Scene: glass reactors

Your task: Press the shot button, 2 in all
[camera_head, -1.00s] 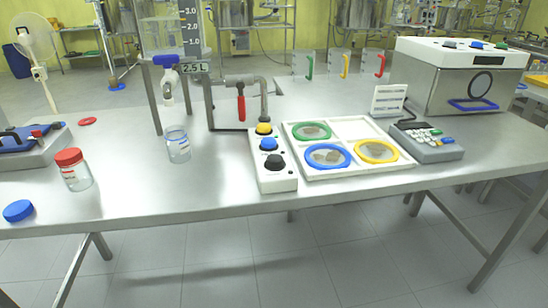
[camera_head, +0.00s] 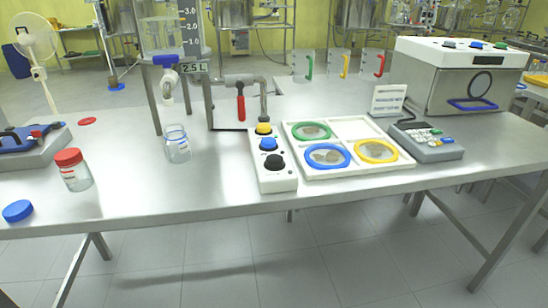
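A white button box (camera_head: 275,180) stands on the steel table, with a yellow button (camera_head: 263,128), a blue button (camera_head: 268,144) and a black button (camera_head: 273,162) in a row. No label on the box is readable enough to tell which one is the shot button. An open glass jar (camera_head: 177,145) stands below the tap (camera_head: 169,79) of the tall glass vessel (camera_head: 160,32), whose display reads 2.5 L. The jar looks empty or nearly so. Neither of my grippers is in view.
A red-capped jar (camera_head: 73,170) and a blue lid (camera_head: 17,211) are at the left. A white tray (camera_head: 345,171) with green, blue and yellow rings is right of the box. A keypad device (camera_head: 427,142) stands further right. The table front is clear.

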